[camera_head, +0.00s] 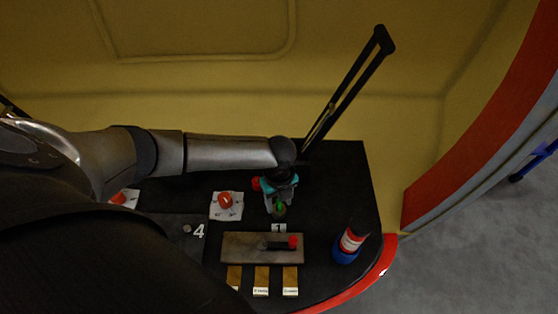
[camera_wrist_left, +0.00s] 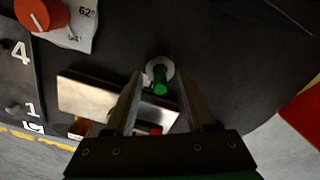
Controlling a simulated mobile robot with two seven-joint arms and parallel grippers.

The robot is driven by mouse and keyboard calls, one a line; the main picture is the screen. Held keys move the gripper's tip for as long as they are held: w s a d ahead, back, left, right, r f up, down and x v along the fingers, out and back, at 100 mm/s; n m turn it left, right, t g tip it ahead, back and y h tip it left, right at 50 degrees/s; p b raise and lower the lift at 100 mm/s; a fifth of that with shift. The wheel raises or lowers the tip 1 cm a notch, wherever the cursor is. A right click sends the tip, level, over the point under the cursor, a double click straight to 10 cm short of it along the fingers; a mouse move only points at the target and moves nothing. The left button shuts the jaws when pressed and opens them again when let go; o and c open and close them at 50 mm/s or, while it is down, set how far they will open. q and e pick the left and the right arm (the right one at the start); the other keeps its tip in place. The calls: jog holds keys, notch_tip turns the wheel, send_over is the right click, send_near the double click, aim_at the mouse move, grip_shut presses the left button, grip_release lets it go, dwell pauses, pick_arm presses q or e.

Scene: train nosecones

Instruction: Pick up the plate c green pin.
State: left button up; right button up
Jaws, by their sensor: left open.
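The green pin (camera_wrist_left: 160,80) stands in a round grey plate (camera_wrist_left: 152,64) on the black console. In the left wrist view my left gripper (camera_wrist_left: 160,98) is open, with its two fingers on either side of the pin's line and the pin between or just beyond the tips. I cannot tell the exact height gap. In the head view my left gripper (camera_head: 280,205) is over the green pin (camera_head: 280,208), which is partly covered by it. My right gripper is not in view.
A metal plate with a red-tipped black lever (camera_head: 292,242) lies just in front of the pin. A red knob (camera_head: 225,199) on a white label is to the left. A red, white and blue cylinder (camera_head: 350,243) stands at right. The console's red edge (camera_head: 375,276) curves there.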

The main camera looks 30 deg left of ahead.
pick_arm(q)
grip_shut()
dwell(0.4)
